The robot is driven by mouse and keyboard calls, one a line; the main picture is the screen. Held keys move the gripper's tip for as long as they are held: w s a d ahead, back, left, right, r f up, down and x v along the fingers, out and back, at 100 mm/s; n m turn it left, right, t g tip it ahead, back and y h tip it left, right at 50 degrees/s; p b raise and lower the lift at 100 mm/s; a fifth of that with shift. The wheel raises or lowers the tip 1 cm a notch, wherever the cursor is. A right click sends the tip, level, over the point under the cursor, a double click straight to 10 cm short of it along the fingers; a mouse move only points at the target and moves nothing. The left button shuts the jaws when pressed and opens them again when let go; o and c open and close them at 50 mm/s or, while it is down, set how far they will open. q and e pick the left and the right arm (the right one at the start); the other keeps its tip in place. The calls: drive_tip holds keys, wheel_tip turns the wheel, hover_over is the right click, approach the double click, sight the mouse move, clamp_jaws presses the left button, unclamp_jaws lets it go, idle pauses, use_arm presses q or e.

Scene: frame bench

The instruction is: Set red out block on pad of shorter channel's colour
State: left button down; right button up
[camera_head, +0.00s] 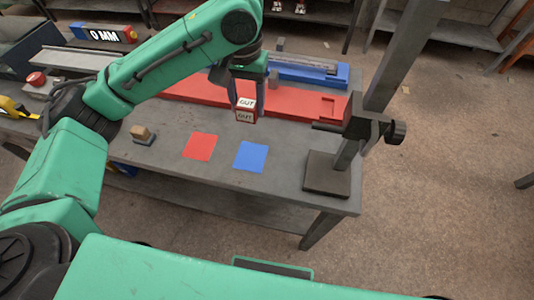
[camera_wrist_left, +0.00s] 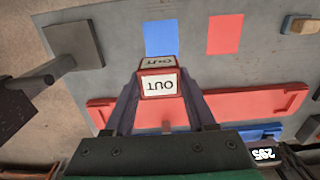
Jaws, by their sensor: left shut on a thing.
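My left gripper (camera_head: 246,100) is shut on the red out block (camera_head: 245,116), which has white faces marked OUT, and holds it above the bench. The block also shows between the fingers in the left wrist view (camera_wrist_left: 158,82). The red pad (camera_head: 200,147) and the blue pad (camera_head: 251,156) lie bare on the bench, nearer than the block. The long red channel (camera_head: 300,103) lies behind the block. The blue channel (camera_head: 310,75) lies behind the red one; my arm may hide part of it, so its full length is unclear. My right gripper is not in view.
A dark stand with a clamp (camera_head: 368,128) rises at the bench's right end. A small wooden-topped block (camera_head: 142,134) sits left of the pads. A red button (camera_head: 36,79) and yellow tape measure (camera_head: 14,108) are at left.

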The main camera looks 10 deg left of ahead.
use_arm(q)
drive_tip(key=b, duration=0.2)
approach(251, 156)
wheel_tip(251, 156, down, 6)
drive_tip(key=shift+r, duration=0.2)
drive_tip(key=shift+f, duration=0.15)
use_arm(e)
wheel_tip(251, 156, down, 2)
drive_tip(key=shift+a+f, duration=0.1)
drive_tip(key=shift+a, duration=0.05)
use_arm(q)
drive_tip(key=shift+f, duration=0.1)
drive_tip(key=shift+c, duration=1.4)
unclamp_jaws()
drive_tip(key=shift+o, duration=0.3)
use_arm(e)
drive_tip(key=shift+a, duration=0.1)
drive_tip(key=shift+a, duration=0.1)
